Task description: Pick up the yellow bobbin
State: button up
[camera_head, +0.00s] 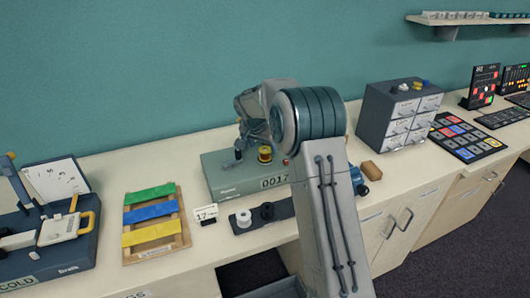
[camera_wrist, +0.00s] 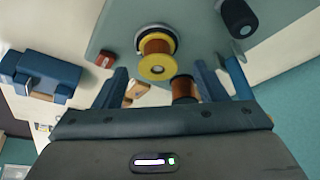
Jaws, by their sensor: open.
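The yellow bobbin (camera_head: 265,153), wound with copper-coloured wire, stands on the grey-green machine (camera_head: 222,176) marked 0017. In the wrist view the yellow bobbin (camera_wrist: 157,68) shows its yellow flange, upper middle, in front of a pale round seat. My gripper (camera_wrist: 175,72) is open, with its fingers apart on either side of the bobbin's place in the picture. Nothing is seen held. Whether the fingers reach the bobbin's depth cannot be told.
Another copper-wound spool (camera_wrist: 185,90) and a dark knob (camera_wrist: 238,18) show near the fingers. A black bobbin (camera_head: 267,210) and a white one (camera_head: 243,217) stand on a dark strip in front of the machine. A drawer cabinet (camera_head: 372,110) stands right; a coloured-strip board (camera_head: 172,245) lies left.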

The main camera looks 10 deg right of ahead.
aim_at(265, 150)
jog(key=shift+p+x, duration=0.4)
jog(key=shift+x, duration=1.3)
jog(key=shift+d, duration=0.15)
jog(key=c, duration=1)
jog(key=shift+r, duration=0.1)
jog(key=shift+c, duration=0.2)
